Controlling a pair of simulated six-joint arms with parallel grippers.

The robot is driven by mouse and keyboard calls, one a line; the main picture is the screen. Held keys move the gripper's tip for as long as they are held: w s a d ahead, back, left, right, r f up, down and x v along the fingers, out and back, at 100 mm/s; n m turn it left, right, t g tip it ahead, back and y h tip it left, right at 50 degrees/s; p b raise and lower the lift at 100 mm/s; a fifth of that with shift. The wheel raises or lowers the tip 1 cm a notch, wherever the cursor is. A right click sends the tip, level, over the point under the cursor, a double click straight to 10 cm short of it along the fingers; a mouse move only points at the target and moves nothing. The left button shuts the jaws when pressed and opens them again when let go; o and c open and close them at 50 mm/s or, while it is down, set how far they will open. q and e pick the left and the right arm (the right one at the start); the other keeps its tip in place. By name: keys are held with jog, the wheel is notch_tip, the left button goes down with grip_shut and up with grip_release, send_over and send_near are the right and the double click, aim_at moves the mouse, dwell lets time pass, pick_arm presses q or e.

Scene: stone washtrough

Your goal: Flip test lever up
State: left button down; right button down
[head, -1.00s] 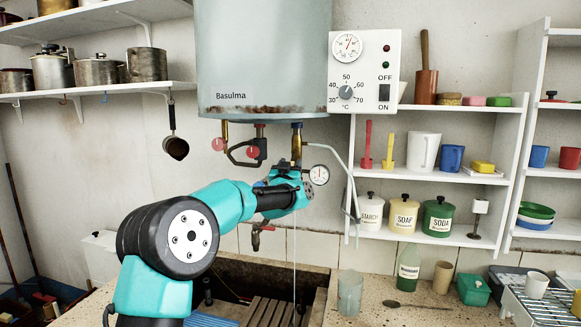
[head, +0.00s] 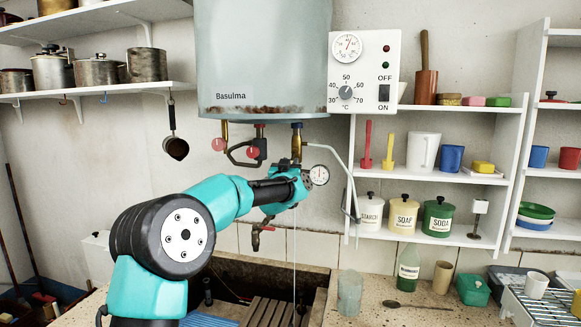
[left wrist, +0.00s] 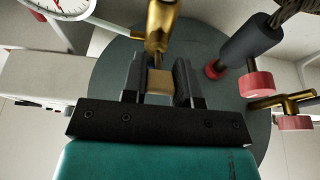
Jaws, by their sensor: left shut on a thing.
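The water heater (head: 265,60) hangs on the wall, with a brass valve (head: 297,140) under its right side. My left gripper (head: 297,172) is just below this valve, and its fingertips are hard to make out in the head view. In the left wrist view, the brass valve (left wrist: 160,28) comes down between the two dark fingers of my left gripper (left wrist: 160,75). The fingers are shut on a small tan end piece (left wrist: 159,82), which seems to be the test lever. How far the lever is tilted cannot be told. My right gripper is out of view.
A round gauge (head: 319,175) sits just right of my gripper. Red-handled taps (head: 253,152) hang to its left, and a bent pipe (head: 345,165) runs down on its right. The stone trough (head: 235,275) lies below, with a thin pale vertical line above it.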

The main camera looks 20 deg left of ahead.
pick_arm(q)
jog(key=shift+s+a+r+g, duration=0.15)
jog(key=shift+r+g, duration=0.1)
jog(key=shift+g, duration=0.55)
jog(key=shift+r, duration=0.15)
jog(key=c, duration=0.9)
grip_release()
jog(key=shift+s, duration=0.1)
jog(key=shift+d, duration=0.2)
jog(key=v, duration=1.7)
jog(key=shift+s+r, duration=0.2)
jog(key=shift+r, duration=0.1)
